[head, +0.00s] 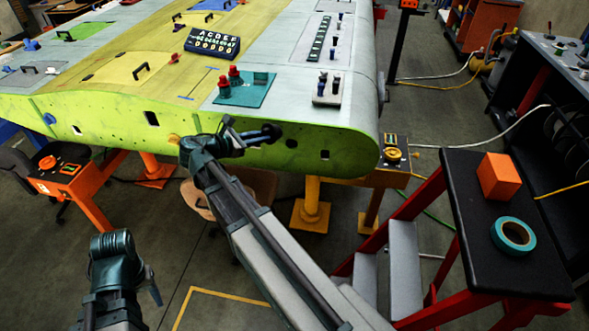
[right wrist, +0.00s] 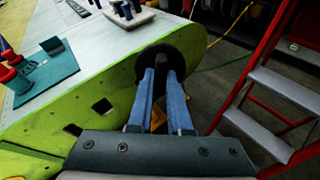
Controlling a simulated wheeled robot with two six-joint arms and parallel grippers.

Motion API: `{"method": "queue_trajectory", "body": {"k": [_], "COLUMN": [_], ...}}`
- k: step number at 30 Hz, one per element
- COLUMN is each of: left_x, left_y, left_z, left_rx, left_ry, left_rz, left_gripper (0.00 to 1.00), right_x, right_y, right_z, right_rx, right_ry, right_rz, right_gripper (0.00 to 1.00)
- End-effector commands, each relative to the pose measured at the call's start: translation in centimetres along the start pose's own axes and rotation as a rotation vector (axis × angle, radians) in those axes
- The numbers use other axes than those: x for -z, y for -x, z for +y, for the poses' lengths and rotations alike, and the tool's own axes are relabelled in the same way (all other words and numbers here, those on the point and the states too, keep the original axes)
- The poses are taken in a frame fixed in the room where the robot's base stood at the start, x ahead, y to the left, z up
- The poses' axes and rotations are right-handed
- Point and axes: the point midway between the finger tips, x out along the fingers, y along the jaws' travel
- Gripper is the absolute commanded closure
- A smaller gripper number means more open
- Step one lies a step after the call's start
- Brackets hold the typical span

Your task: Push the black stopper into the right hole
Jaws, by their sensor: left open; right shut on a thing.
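My right gripper (head: 256,134) is shut on the black stopper (head: 273,132) at the wing's green front edge (head: 345,150). The right wrist view shows the stopper (right wrist: 172,53) as a black disc ahead of the two blue fingers of this gripper (right wrist: 171,78). I cannot tell whether the stopper touches the wing. A dark round hole (head: 291,143) is just right of the stopper, and a squarish hole (head: 325,154) further right. Another square hole (head: 151,118) is to the left. My left gripper (head: 150,284) is open and low at the bottom left, clear of the wing.
Red and blue-black pegs stand on a teal plate (head: 245,89) and a grey block (head: 327,91) atop the wing. A red step stand (head: 436,183) at right holds an orange cube (head: 499,176) and teal tape (head: 513,235). Orange supports (head: 313,205) stand under the wing.

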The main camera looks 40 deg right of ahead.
Motion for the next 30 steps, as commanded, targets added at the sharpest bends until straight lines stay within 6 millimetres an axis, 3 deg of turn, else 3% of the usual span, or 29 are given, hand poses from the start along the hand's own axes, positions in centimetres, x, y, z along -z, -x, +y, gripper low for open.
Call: {"method": "queue_trajectory", "body": {"k": [5,18,30], "left_x": [0.1,0.6,1.1], "left_y": [-1.4,-10.9,-19.4], "left_z": [0.1,1.0,1.9], "left_rx": [0.000,0.000,0.000], "left_ry": [0.000,0.000,0.000], "left_rz": [0.000,0.000,0.000], "left_gripper": [0.48,0.48,0.48], "right_x": [0.9,6.3,11.2], "right_y": [-1.0,-7.5,-12.2], "right_z": [-0.3,-1.2,-2.3], "right_rx": [-0.016,-0.202,-0.396], "right_ry": [0.013,0.142,0.249], "right_rz": [-0.007,-0.075,-0.151], "right_gripper": [1.00,1.00,1.00]}}
